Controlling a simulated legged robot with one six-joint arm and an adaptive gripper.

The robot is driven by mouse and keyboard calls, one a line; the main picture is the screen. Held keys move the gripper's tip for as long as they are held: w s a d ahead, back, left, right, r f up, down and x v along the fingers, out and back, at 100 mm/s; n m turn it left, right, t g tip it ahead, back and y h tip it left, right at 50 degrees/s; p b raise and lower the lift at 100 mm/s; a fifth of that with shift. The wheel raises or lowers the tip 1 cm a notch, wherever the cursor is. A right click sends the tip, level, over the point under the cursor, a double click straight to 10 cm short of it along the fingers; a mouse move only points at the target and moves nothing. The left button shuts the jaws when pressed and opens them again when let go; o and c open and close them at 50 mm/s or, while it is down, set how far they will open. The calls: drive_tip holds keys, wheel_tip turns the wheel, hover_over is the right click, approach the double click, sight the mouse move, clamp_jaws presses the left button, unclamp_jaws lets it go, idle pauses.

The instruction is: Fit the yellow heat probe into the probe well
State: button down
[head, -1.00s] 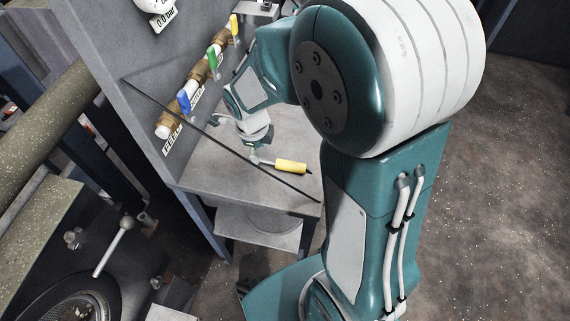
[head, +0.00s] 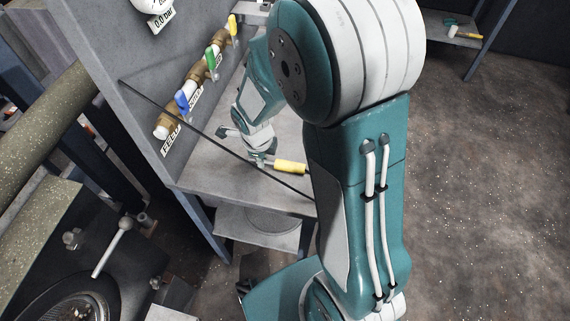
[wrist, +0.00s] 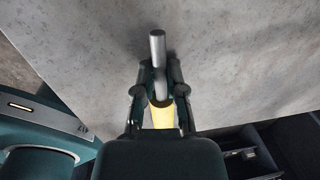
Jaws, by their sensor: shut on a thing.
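The yellow heat probe (head: 290,167) is in my gripper (head: 262,157) in the head view, over the grey shelf of the panel. Its yellow handle points right, past my gripper. In the wrist view my gripper (wrist: 158,88) is shut on the probe near where its grey metal rod meets the yellow handle (wrist: 162,115). The rod points away from me toward the grey surface. I cannot tell how far the probe is above the shelf. I cannot make out the probe well in either view.
Blue (head: 182,101), green (head: 211,62) and yellow (head: 233,25) valve handles sit on a brass pipe along the grey panel. A thin dark rod or edge (head: 215,138) crosses in front of the shelf (head: 205,172). A small side table (head: 452,33) stands at the back right.

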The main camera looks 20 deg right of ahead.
drive_tip(key=shift+r, duration=0.1)
drive_tip(key=shift+r, duration=0.25)
wheel_tip(320, 180, up, 2)
drive_tip(key=shift+a+r, duration=0.1)
drive_tip(key=shift+r, duration=0.15)
drive_tip(key=s+a+r, duration=0.2)
drive_tip(key=s+r, duration=0.7)
drive_tip(key=s, duration=0.5)
drive_tip(key=shift+r, duration=0.4)
drive_tip(key=shift+s, duration=0.1)
